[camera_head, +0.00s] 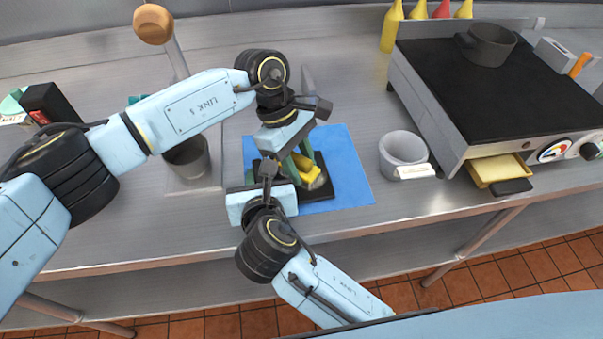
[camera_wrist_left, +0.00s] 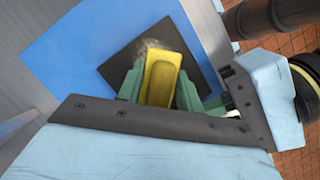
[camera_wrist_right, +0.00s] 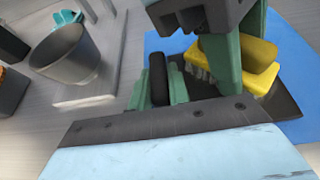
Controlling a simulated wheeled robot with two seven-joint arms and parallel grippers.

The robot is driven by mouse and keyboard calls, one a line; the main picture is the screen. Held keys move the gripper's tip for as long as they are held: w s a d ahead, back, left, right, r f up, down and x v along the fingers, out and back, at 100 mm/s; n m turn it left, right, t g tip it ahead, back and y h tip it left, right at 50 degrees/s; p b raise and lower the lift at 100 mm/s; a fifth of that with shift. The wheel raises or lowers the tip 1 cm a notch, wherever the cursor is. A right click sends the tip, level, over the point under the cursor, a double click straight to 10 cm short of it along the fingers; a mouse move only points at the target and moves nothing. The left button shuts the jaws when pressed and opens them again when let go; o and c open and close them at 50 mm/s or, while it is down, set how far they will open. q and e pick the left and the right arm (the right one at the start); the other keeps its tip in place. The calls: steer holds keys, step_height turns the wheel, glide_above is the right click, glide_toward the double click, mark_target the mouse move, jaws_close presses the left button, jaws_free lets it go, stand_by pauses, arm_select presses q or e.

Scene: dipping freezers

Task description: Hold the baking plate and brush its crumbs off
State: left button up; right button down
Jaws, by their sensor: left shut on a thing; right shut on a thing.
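The black baking plate (camera_head: 326,191) lies over the blue mat (camera_head: 347,170); it also shows in the left wrist view (camera_wrist_left: 118,66) and right wrist view (camera_wrist_right: 284,106). My left gripper (camera_head: 304,167) is shut on a yellow brush (camera_head: 312,178), held over the plate. The brush shows between green fingers in the left wrist view (camera_wrist_left: 162,78), its bristles facing the plate. My right gripper (camera_wrist_right: 160,88) is shut on the plate's black handle (camera_wrist_right: 157,75) at the plate's left side. The arms hide part of the plate.
A grey bin (camera_head: 188,157) stands on the counter left of the mat. A white-grey pot (camera_head: 402,152) stands to the right, beside the griddle (camera_head: 480,90). Sauce bottles (camera_head: 391,27) stand at the back. The counter's front edge is close to my right arm.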

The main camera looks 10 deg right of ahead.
arm_select(q)
steer(key=shift+w+d, duration=0.15)
steer(key=shift+d, duration=0.05)
steer(key=shift+s+a+f, duration=0.15)
steer(key=shift+s+a, duration=0.75)
steer(key=shift+w+d, duration=0.8)
steer(key=shift+w, duration=0.05)
steer(key=shift+s+a+r, duration=0.25)
steer(key=shift+s+a, duration=0.55)
